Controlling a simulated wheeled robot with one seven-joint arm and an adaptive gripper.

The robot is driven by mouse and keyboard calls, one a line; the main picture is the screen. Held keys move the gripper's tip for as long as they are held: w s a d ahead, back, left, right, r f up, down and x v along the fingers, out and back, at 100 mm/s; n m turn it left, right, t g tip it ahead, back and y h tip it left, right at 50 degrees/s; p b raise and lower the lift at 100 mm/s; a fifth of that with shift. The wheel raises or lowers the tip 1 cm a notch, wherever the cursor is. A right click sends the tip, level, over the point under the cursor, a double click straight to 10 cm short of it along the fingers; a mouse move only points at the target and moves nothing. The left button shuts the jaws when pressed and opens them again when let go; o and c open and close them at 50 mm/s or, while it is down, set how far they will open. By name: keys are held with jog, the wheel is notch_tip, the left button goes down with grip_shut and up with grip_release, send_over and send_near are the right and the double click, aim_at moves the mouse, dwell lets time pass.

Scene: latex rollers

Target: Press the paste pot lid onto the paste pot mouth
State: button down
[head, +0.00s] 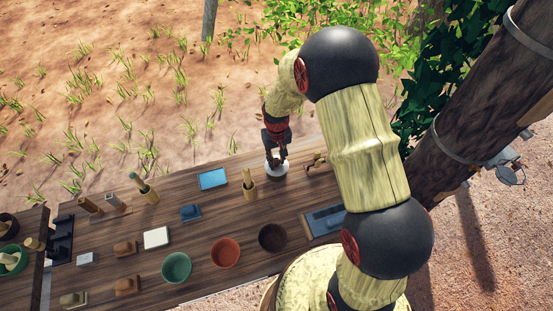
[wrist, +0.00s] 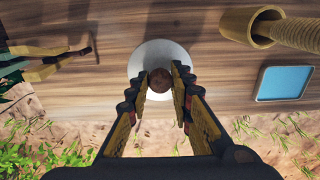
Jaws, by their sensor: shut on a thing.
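My gripper (head: 275,153) reaches down at the back edge of the wooden table. Its fingers, also seen in the wrist view (wrist: 160,86), are shut on the brown round knob of the paste pot lid (wrist: 159,79). A white round shape, taken as the paste pot (wrist: 152,50), shows right under and around the knob; it is also in the head view (head: 276,169). I cannot tell where lid ends and pot begins, or whether the lid is seated. The pot mouth is hidden.
A tan cup (head: 249,190) with a stick stands left of the pot, and a blue tray (head: 213,179) lies beyond it. Teal (head: 177,267), orange (head: 225,252) and dark (head: 272,237) bowls stand nearer the front.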

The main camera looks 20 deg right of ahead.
aim_at(277, 160)
jog(key=shift+f, duration=0.3)
jog(key=c, duration=1.5)
grip_release()
notch_tip(277, 160, up, 12)
jog(key=s+r+t+b, duration=0.2)
jog(key=s+r+t, duration=0.3)
jog(key=s+r, duration=1.6)
jog(key=shift+s+r+t+b, duration=0.3)
jog(key=shift+s+r, duration=0.1)
jog(key=shift+s, duration=1.35)
